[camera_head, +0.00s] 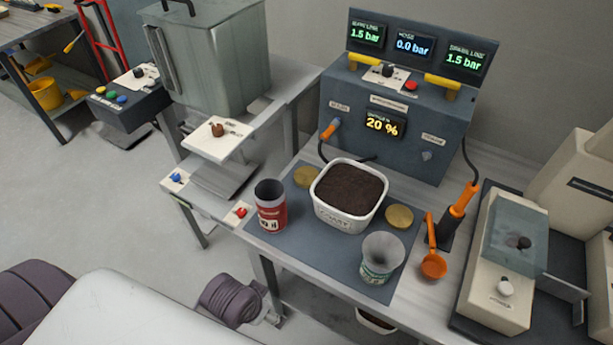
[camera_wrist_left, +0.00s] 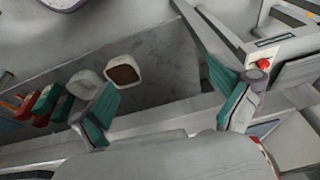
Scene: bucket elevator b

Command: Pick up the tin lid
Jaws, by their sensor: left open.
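Two flat gold discs, which look like tin lids, lie on the dark mat: one (camera_head: 306,177) behind the red tin (camera_head: 271,207), one (camera_head: 399,216) right of the soil tub (camera_head: 348,212). Both tins stand upright with open tops; the other is a pale green-labelled tin (camera_head: 377,262) at the mat's front. My left gripper (camera_wrist_left: 162,80) is open and empty in the left wrist view, its teal-padded fingers wide apart. In the head view, my left arm is low in front of the bench, apart from the discs; its fingertips are unclear there. My right gripper is not visible.
An orange scoop (camera_head: 432,262) lies right of the mat (camera_head: 310,250). A control box (camera_head: 395,125) with displays stands behind it, and a cream machine (camera_head: 500,270) at right. The wrist view shows tubs (camera_wrist_left: 123,72) and red and green items (camera_wrist_left: 45,103) beyond the fingers.

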